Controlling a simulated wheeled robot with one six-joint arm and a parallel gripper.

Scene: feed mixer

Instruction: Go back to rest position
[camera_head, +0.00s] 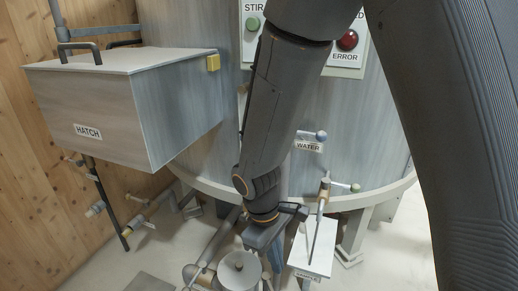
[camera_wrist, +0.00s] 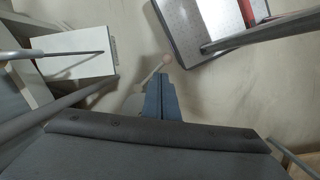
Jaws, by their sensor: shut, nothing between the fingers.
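My gripper (camera_wrist: 160,88) shows in the wrist view with its two blue-grey fingers together and nothing between them. It points down over the pale floor, between a white box and a grey metal plate, touching neither as far as I can tell. In the head view my arm reaches down in front of the mixer drum (camera_head: 370,135), and its end is low, beside the white handle box (camera_head: 312,255). The fingertips are hard to make out there.
The hatch box (camera_head: 100,95) juts out at left. The water lever (camera_head: 310,135) and another lever (camera_head: 345,186) stick out close to the right of my arm. Pipes (camera_head: 210,245) run below. The wrist view shows the white box (camera_wrist: 85,65), metal plate (camera_wrist: 195,20) and rods (camera_wrist: 70,105).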

